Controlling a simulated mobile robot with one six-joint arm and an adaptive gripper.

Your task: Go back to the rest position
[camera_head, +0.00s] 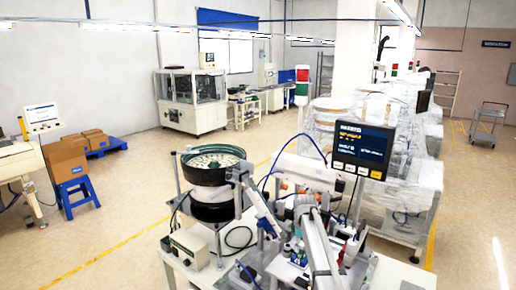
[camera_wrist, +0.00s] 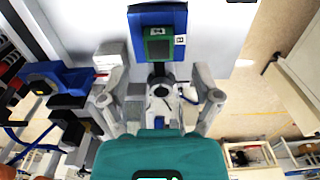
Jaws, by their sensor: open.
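My gripper (camera_wrist: 160,92) shows in the wrist view with its two grey fingers spread wide apart. It is open, and nothing is held between the fingers. Beyond the fingertips is a blue block with a green-framed part (camera_wrist: 158,47) on a pale surface; it is apart from the fingers. In the head view I cannot clearly make out my gripper among the crowded machine parts at the lower middle.
A bowl feeder (camera_head: 212,170) stands on the white table, with a control box (camera_head: 189,248) below it. A display panel (camera_head: 361,148) rises to the right. Wrapped machines (camera_head: 400,190) stand behind. Cartons (camera_head: 66,160) sit on a blue stool at left. Open floor (camera_head: 130,215) lies left of the table.

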